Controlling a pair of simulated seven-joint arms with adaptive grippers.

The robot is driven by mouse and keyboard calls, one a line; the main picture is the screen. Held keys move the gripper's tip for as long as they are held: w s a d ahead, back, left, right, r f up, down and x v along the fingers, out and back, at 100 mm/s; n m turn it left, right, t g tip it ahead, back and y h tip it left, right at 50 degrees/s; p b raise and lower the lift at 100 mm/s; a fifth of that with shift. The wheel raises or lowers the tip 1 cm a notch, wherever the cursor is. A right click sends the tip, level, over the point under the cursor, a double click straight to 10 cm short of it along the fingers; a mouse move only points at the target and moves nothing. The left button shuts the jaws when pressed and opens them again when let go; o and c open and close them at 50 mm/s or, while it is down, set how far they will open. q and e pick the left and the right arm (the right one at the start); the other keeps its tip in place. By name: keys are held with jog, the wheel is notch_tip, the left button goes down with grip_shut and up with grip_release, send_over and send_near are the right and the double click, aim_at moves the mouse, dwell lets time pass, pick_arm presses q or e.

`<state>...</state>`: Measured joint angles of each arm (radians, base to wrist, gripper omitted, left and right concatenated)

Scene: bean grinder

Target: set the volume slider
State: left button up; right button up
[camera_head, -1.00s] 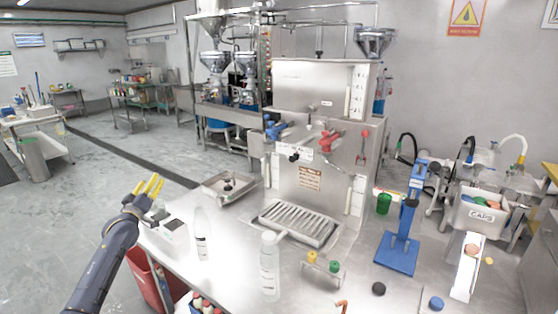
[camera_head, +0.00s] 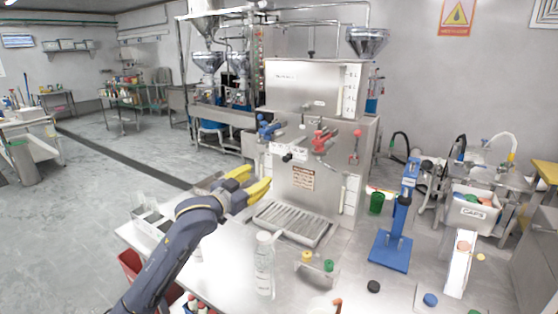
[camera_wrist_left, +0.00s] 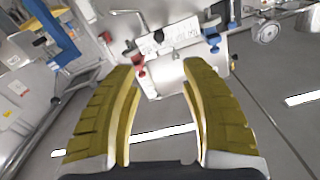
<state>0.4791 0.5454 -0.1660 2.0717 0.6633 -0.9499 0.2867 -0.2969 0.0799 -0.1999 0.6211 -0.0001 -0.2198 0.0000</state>
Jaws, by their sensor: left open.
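The steel machine (camera_head: 318,95) stands on the steel table, with a white labelled plate (camera_head: 287,149) on its front. A small black knob (camera_head: 287,157) sits at this plate; it also shows in the left wrist view (camera_wrist_left: 159,36), above the gap between my fingers. I cannot tell for sure which part is the volume slider. A vertical white scale (camera_head: 350,92) is on the machine's upper right. My left gripper (camera_head: 260,178) is open and empty, its yellow fingers just left of the machine front, apart from the knob. My right gripper is not in view.
Blue (camera_head: 268,128) and red (camera_head: 322,138) valves stick out beside the plate. A drip tray (camera_head: 293,222) lies below.

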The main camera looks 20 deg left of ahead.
aim_at(285, 159)
pick_arm(q)
jog(key=x, duration=1.7)
grip_shut()
dwell(0.3)
